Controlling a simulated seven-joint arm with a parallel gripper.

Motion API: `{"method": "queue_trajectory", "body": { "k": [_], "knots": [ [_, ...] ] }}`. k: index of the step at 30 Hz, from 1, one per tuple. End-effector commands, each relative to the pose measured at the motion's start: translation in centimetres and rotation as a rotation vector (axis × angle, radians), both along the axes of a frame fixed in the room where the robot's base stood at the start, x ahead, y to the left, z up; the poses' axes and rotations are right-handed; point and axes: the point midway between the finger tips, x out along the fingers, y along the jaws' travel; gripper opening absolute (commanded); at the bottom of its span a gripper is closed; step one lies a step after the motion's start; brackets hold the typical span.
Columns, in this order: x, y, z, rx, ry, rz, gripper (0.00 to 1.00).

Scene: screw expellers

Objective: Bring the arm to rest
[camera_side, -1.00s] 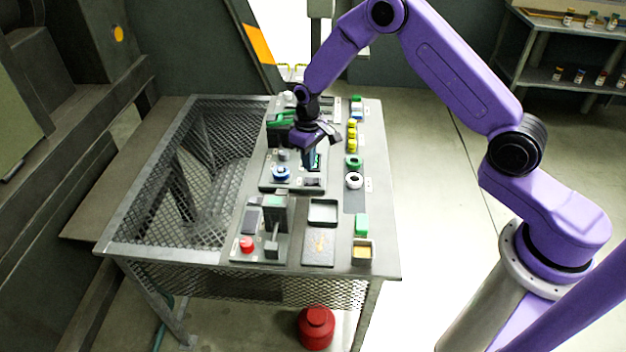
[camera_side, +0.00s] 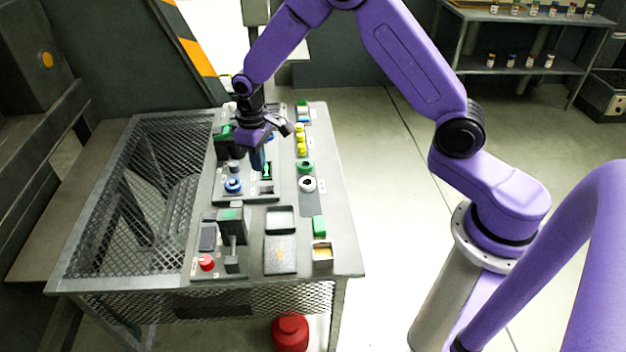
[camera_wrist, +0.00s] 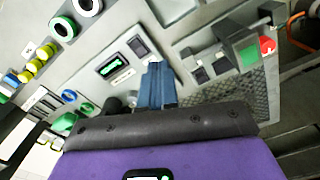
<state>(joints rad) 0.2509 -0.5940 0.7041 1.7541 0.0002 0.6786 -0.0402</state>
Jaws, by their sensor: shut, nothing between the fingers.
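My gripper (camera_side: 257,165) hangs above the panels on the metal bench (camera_side: 345,255), pointing down, a little to the right of and behind a blue ring-shaped knob (camera_side: 233,185). In the wrist view its blue-grey fingers (camera_wrist: 156,85) are together with nothing between them. They hang in front of the panel surface, near a device with a green display (camera_wrist: 112,66). I cannot tell the exact gap between the fingertips and the panel. The gripper body hides part of the panel below it.
A lever unit (camera_side: 231,222) and a red button (camera_side: 207,263) are at the front. Yellow pieces (camera_side: 301,141) and a white ring (camera_side: 307,184) line the right side.

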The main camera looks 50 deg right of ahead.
Motion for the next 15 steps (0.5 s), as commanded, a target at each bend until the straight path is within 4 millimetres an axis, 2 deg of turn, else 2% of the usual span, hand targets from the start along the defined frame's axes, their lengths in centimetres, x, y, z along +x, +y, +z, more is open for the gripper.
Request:
{"method": "queue_trajectory", "body": {
  "k": [1, 7, 15],
  "knots": [
    [-1.3, 0.7, 1.5, 0.002, -0.007, 0.036, 0.0],
    [-7.4, 2.4, 5.8, 0.005, -0.01, 0.17, 0.0],
    [-16.6, 2.4, 10.2, 0.009, -0.015, 0.351, 0.0]
  ]
}}
